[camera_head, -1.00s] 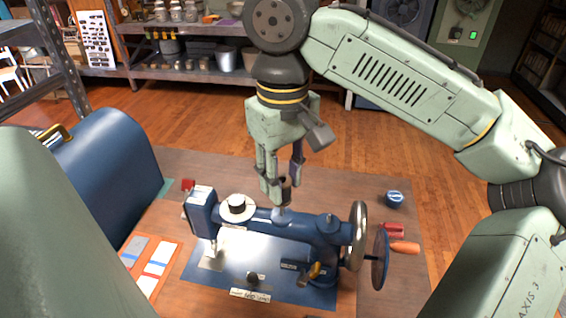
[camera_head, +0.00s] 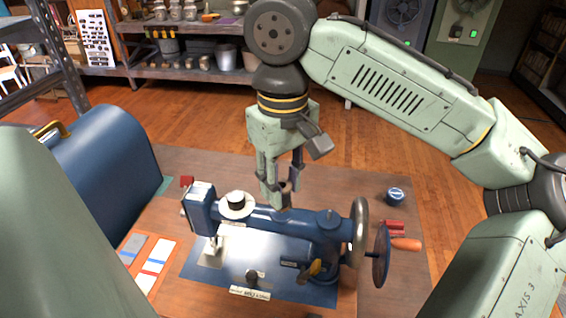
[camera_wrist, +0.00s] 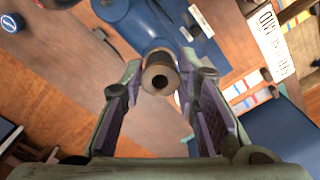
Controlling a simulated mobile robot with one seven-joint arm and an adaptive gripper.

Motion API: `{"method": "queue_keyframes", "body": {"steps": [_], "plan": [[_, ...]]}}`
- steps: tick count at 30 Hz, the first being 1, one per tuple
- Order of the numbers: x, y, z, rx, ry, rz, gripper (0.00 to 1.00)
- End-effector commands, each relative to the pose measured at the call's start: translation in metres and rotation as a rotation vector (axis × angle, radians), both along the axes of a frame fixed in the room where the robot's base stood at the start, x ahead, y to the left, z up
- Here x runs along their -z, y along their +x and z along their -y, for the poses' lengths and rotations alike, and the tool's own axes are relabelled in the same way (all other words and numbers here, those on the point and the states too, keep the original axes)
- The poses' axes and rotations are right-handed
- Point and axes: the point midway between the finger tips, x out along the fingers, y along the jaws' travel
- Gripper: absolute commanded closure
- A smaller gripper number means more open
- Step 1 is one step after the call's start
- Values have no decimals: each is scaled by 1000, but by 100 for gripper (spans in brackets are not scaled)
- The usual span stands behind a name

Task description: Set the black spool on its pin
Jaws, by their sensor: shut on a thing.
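The black spool (camera_head: 285,196), a dark cylinder, is held between the fingertips of my gripper (camera_head: 281,190), directly over the top of the blue sewing machine's arm (camera_head: 262,218). In the wrist view the spool (camera_wrist: 160,76) shows a paler end face with a dark centre hole, between the fingers of my gripper (camera_wrist: 160,82). The spool's lower end appears to meet the machine top. Its pin is hidden behind or under it, so I cannot tell whether the pin is inside the spool.
A white disc with a black top (camera_head: 236,206) sits on the machine's left end. A handwheel (camera_head: 360,232) stands at its right. A blue case (camera_head: 98,170) is at the left. A blue-and-white round item (camera_head: 395,196) and an orange-handled tool (camera_head: 405,244) lie at the right.

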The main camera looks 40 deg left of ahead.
Motion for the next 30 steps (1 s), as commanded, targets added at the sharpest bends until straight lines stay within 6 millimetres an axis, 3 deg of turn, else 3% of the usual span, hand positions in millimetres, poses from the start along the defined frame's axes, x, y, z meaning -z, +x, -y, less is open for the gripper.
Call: {"method": "queue_keyframes", "body": {"steps": [30], "plan": [[15, 0, 0, 0, 0, 1, 85]]}}
